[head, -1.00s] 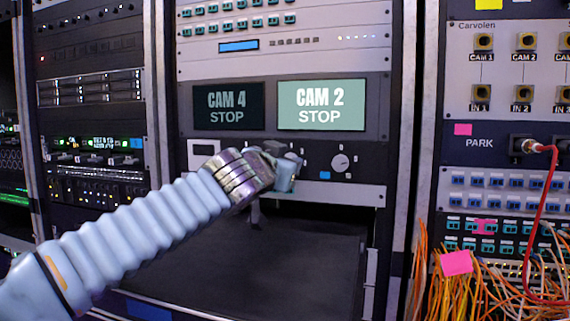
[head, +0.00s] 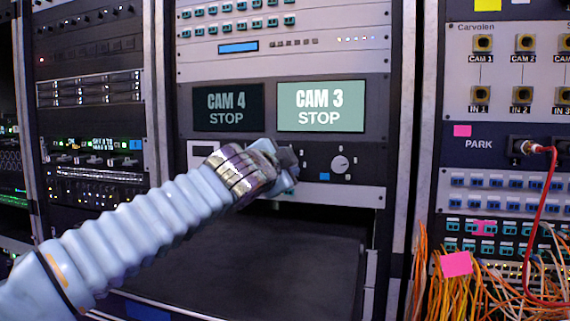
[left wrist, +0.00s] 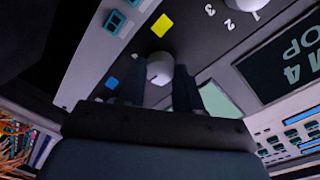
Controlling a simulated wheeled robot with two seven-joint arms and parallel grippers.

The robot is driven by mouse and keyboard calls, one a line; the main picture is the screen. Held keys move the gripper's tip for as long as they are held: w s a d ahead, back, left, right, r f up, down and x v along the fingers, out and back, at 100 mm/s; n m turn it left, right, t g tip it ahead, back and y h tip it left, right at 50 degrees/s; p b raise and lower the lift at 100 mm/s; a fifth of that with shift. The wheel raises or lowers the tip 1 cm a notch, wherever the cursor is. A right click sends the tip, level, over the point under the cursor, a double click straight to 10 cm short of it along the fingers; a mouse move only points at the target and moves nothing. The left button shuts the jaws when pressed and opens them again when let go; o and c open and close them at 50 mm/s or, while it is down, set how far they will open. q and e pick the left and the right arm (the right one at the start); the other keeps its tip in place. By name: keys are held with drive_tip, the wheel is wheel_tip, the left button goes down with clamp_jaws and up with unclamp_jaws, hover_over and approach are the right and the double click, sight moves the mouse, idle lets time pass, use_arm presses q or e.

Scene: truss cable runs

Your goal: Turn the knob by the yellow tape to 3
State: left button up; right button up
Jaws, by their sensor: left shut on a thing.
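My left gripper (head: 287,160) is at the control panel below the two screens. In the left wrist view, its two fingers (left wrist: 160,84) are on either side of a pale round knob (left wrist: 159,66), shut on it. Yellow tape (left wrist: 161,25) sits on the panel beside this knob. The gripper hides the knob and tape in the head view. The lit right screen (head: 320,106) reads CAM 3 STOP. The dark left screen (head: 229,107) reads CAM 4 STOP. My right gripper is not in view.
Another knob (head: 340,163) is just right of the gripper, with blue tape (head: 324,176) nearby. The left wrist view shows a knob (left wrist: 256,4) near numbers 1, 2, 3. Below the panel is a dark open bay (head: 290,250). Orange cables (head: 440,290) hang at right.

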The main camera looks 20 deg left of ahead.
use_arm(q)
drive_tip(key=shift+d+m, duration=0.1)
drive_tip(key=shift+m, duration=0.3)
drive_tip(key=o, duration=1)
drive_tip(key=shift+o, duration=0.2)
drive_tip(key=s+a+b, duration=0.1)
drive_tip(key=s+b, duration=0.2)
drive_tip(key=s, duration=1)
drive_tip(key=shift+s+r, duration=0.25)
drive_tip(key=shift+s, duration=0.15)
